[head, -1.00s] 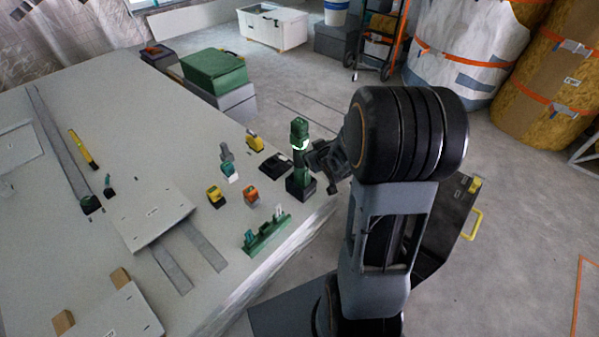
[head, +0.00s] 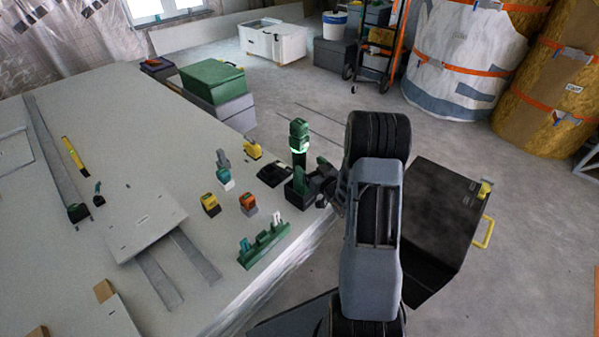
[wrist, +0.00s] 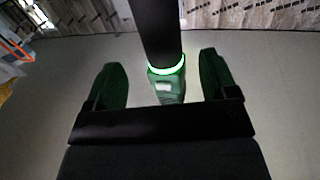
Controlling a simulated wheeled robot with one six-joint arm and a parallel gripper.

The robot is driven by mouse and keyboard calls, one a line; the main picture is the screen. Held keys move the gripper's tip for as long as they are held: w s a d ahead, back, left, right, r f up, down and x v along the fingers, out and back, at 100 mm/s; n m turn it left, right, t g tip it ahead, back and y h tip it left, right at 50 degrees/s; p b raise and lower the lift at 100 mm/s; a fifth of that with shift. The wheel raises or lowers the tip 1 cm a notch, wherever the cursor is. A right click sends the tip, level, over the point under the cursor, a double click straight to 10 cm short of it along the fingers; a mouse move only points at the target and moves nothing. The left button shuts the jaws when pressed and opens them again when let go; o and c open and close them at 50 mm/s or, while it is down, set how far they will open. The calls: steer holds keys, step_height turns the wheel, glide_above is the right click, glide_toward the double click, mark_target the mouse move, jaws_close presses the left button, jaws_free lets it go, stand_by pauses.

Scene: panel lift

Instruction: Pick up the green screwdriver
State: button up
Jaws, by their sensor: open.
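The green screwdriver (head: 299,131) stands upright near the right edge of the table, with a glowing ring around it and a dark part below. My gripper (head: 311,172) is low beside it, on its right and near side. One green finger hides part of the screwdriver's lower end. In the wrist view, my gripper (wrist: 164,82) is open. The screwdriver (wrist: 165,84) shows between the two fingers, with its glowing ring and a dark shaft, and visible gaps on both sides. I see no grip on it.
A green rack (head: 264,244) with small upright pieces stands at the table's near right edge. Several small yellow, orange and teal items stand left of the screwdriver, and a black flat item (head: 272,172) lies close to it. A black box (head: 445,215) stands right of my arm.

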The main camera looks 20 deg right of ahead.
mark_target(303, 159)
steer(key=shift+w+a+b, duration=0.25)
steer(key=shift+w+b, duration=0.1)
steer(key=shift+w, duration=0.8)
steer(key=shift+w+a+b, duration=0.2)
steer(key=shift+w+b, duration=0.1)
steer(key=shift+w, duration=0.85)
steer(key=shift+w+a+b, duration=0.25)
steer(key=shift+w+b, duration=0.1)
steer(key=shift+w, duration=0.8)
jaws_close()
steer(key=shift+r, duration=0.15)
